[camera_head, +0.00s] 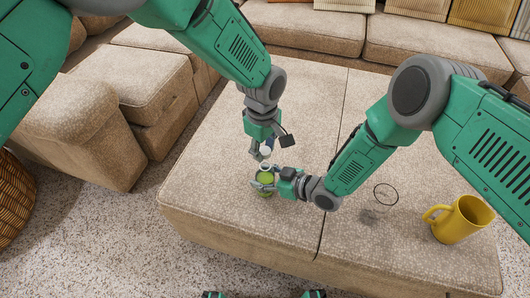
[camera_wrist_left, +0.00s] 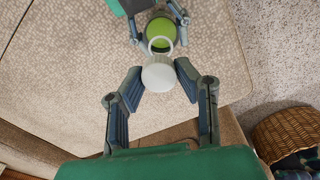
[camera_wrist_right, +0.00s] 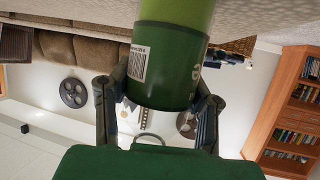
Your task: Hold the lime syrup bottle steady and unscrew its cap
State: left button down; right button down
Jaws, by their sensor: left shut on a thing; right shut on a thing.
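The lime syrup bottle (camera_head: 265,179) is green and stands over the ottoman in the head view. My right gripper (camera_head: 266,185) is shut around its body. The right wrist view shows the bottle's dark green label (camera_wrist_right: 165,65) with a barcode, between the fingers. A white cap (camera_wrist_left: 158,73) is between the fingertips of my left gripper (camera_wrist_left: 160,72), which is shut on it. In the left wrist view the bottle's pale mouth ring (camera_wrist_left: 161,42) shows beyond the cap. The cap appears off the bottle and apart from its mouth, above it.
A yellow mug (camera_head: 460,219) stands on the beige ottoman (camera_head: 225,215), right of my right arm. A thin dark ring (camera_head: 386,194) with a shadow shows between the mug and that arm. Sofas (camera_head: 315,30) line the back and left. A wicker basket (camera_head: 14,200) is at far left.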

pick_arm(q)
jog(key=shift+d+r, duration=0.2)
jog(key=shift+r, duration=0.4)
jog(key=shift+d+r, duration=0.15)
jog(key=shift+r, duration=0.45)
pick_arm(e)
jog(key=c, duration=0.7)
grip_release()
jog(key=shift+c, duration=0.2)
